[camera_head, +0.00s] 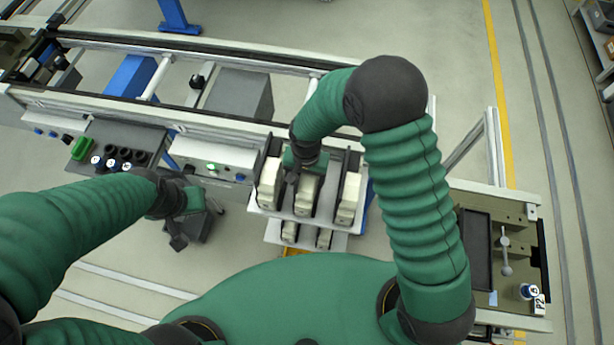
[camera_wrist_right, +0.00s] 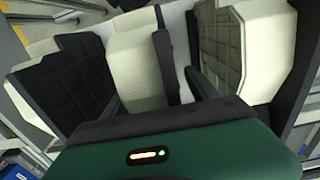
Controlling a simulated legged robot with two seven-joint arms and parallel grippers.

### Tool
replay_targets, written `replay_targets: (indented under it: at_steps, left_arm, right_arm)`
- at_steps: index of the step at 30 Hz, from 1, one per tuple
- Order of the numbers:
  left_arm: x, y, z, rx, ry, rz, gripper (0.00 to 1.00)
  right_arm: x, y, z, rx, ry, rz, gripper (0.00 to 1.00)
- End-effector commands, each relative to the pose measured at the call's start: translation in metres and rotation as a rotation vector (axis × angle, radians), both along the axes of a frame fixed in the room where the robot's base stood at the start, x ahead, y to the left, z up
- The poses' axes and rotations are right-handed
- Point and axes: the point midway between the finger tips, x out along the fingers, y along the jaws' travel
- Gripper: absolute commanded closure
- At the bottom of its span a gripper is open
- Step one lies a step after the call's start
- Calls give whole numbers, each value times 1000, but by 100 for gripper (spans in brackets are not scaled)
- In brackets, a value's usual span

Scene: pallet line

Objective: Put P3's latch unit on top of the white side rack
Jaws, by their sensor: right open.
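The white side rack (camera_head: 268,207) stands in front of me, with an upper and a lower shelf. Several beige latch units with black plates stand on it, one in the middle of the upper shelf (camera_head: 307,196). Which one is P3's I cannot tell. My right gripper (camera_head: 290,185) is over the upper shelf, by the left and middle units.
A P2 station (camera_head: 507,250) with a tray stands at right.

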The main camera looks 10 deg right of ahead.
Motion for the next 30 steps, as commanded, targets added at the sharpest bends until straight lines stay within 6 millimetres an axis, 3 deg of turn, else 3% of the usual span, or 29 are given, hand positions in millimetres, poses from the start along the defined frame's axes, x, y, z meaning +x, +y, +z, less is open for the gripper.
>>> replay_targets:
  at_steps: [12,16,21,23,25,30]
  left_arm:
    - [0,0,-18,0,1,0,100]
    - [0,0,-19,0,0,0,100]
    - [0,0,-19,0,0,0,100]
    - [0,0,-18,0,0,0,100]
    - [0,0,-18,0,0,0,100]
    - [0,0,-19,0,0,0,100]
  right_arm:
    - [1,1,96,2,-6,-1,32]
    - [1,1,112,1,-3,-1,32]
    - [-1,-2,117,1,-3,4,32]
    - [-6,-14,120,3,-19,33,32]
    - [-22,-42,124,5,-62,105,32]
    - [-76,-105,128,-22,-190,314,32]
